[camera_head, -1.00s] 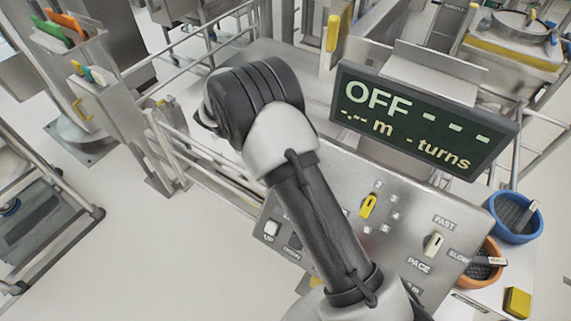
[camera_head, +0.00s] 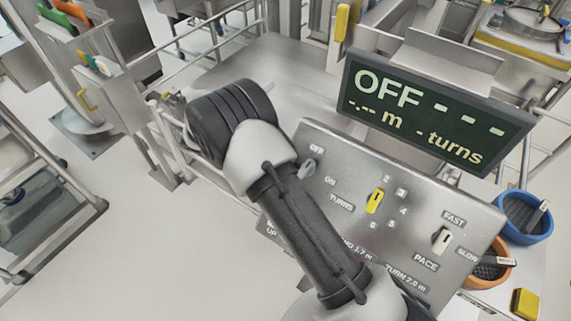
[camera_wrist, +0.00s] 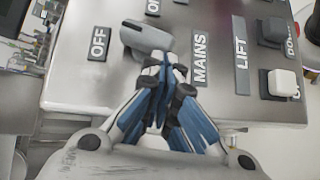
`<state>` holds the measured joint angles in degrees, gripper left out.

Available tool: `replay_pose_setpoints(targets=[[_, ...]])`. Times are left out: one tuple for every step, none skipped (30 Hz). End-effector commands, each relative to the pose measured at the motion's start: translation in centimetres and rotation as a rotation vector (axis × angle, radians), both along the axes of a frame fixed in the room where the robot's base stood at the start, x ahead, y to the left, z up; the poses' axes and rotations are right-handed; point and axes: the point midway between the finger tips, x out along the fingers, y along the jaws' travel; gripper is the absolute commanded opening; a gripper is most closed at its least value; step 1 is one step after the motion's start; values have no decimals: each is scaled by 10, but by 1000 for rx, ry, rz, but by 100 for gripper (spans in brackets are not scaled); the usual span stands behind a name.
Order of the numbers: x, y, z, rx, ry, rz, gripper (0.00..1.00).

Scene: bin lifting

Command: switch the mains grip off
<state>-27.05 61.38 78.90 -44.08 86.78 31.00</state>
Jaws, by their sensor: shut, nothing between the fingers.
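The mains grip is a grey lever-like knob (camera_wrist: 147,38) on the metal panel, between the OFF, ON and MAINS labels in the wrist view. It lies slantwise, one end towards the OFF label (camera_wrist: 98,44). In the head view the mains grip (camera_head: 307,169) shows just right of my arm, below the OFF label. My gripper (camera_wrist: 165,68) is shut and empty, its tips close beside the grip's right end; I cannot tell whether they touch. In the head view my arm hides the gripper. The display (camera_head: 430,115) reads OFF with dashes.
The panel (camera_head: 345,230) also carries a yellow turns selector (camera_head: 375,201) and a white pace switch (camera_head: 442,240). White (camera_wrist: 283,84) and dark (camera_wrist: 272,30) lift buttons sit right of the gripper. Blue (camera_head: 525,215) and orange (camera_head: 490,268) bowls stand at the right.

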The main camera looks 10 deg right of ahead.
Motion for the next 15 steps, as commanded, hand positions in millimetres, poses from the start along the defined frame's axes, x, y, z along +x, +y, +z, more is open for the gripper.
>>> replay_pose_setpoints(targets=[[-1,0,-1,-8,8,9,0],[-1,1,-2,-12,12,15,0],[-1,1,-2,-17,17,22,0],[-1,1,-2,-21,21,26,0],[-1,1,-2,-25,25,31,0],[-2,1,-3,-29,29,35,0],[-2,1,-3,-31,32,39,0],[-2,1,-3,-34,34,42,0],[-2,1,-3,-37,38,46,0],[-3,1,-3,-39,39,48,0],[-3,1,-4,-42,42,51,0],[-3,1,-4,-44,45,54,0],[-3,1,-4,-46,46,56,0],[-3,1,-4,-48,48,57,0],[-3,1,-4,-51,51,60,0]])
